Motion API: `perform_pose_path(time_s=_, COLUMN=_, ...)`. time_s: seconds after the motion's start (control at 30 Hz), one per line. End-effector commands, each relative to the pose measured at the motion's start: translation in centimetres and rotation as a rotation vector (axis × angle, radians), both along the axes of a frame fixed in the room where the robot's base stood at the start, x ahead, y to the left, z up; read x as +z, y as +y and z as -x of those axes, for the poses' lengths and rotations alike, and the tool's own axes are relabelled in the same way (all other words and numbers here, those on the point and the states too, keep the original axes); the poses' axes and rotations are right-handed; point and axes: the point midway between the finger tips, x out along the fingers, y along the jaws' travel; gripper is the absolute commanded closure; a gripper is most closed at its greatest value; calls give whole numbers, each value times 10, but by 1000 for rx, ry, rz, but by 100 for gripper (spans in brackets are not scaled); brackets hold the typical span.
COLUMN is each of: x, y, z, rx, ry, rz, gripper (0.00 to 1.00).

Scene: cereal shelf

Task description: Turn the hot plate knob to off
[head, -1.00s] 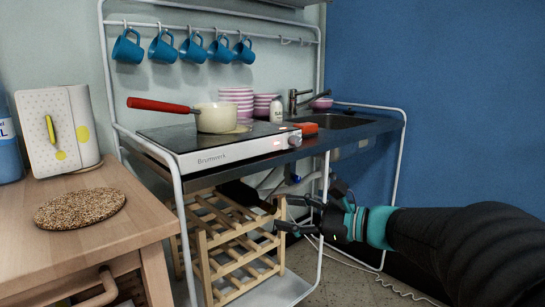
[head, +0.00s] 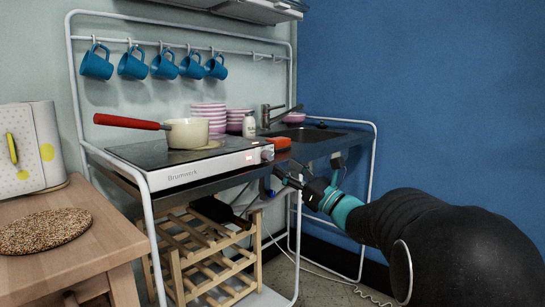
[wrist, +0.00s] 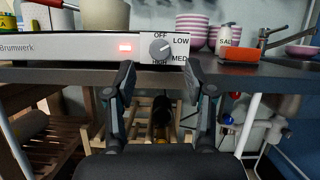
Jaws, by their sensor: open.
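The hot plate (head: 205,170), marked Brumwerk, sits on the counter with a cream pan (head: 187,134) on top. Its knob (head: 267,154) is at the right end of the front panel. In the wrist view the grey knob (wrist: 160,49) is ringed by OFF, LOW, MED and a partly hidden HIGH label; its exact setting is hard to read. A red light (wrist: 125,47) glows left of it. My gripper (head: 284,178) is open and empty, just below and in front of the counter edge. In the wrist view my gripper's fingertips (wrist: 160,76) are spread below the knob, apart from it.
The dark counter edge (wrist: 260,74) runs below the panel. A red sponge (head: 278,143) and a salt shaker (head: 249,126) stand near the knob. A wooden rack (head: 205,255) is under the counter. A wooden table (head: 75,250) is at the left.

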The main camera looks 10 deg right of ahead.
Motion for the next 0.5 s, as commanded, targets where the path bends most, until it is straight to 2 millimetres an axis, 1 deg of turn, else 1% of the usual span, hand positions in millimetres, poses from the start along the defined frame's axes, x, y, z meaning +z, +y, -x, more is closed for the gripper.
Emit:
perform_pose_path(time_s=0.03, x=5, y=7, z=-7, rx=3, ry=-1, rz=0, gripper=46)
perform_pose_path(time_s=0.2, x=15, y=22, z=-27, rx=2, ry=0, rz=0, gripper=46)
perform_pose_path(time_s=0.33, x=20, y=29, z=-36, rx=2, ry=0, rz=1, gripper=46)
perform_pose_path(time_s=0.5, x=22, y=33, z=-43, rx=-1, ry=0, rz=0, gripper=46)
